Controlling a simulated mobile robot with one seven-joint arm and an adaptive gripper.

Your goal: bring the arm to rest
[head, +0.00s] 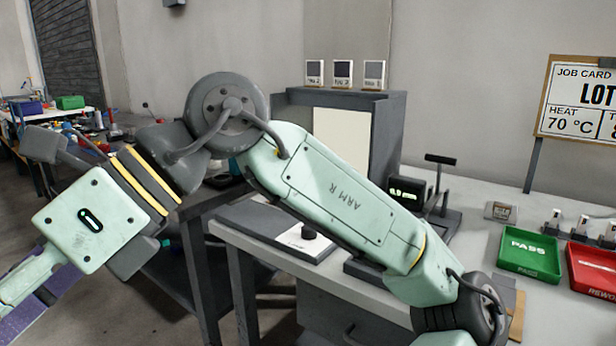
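My pale green arm, marked ARM R, spans the head view from the lower left to the lower right, bent at a dark grey round joint near the upper middle. Black and yellow bands ring the part left of this joint. Another dark joint is cut by the bottom edge at the lower right. My gripper is not in view, so its fingers and anything in them cannot be seen.
Behind the arm, a light bench (480,222) carries a green PASS tray (530,252), a red REWORK tray (592,268) and a gauge with a lit display (406,192). A grey cabinet (388,135) holds three small framed items. A job card board (580,100) stands at right. Grey floor shows below.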

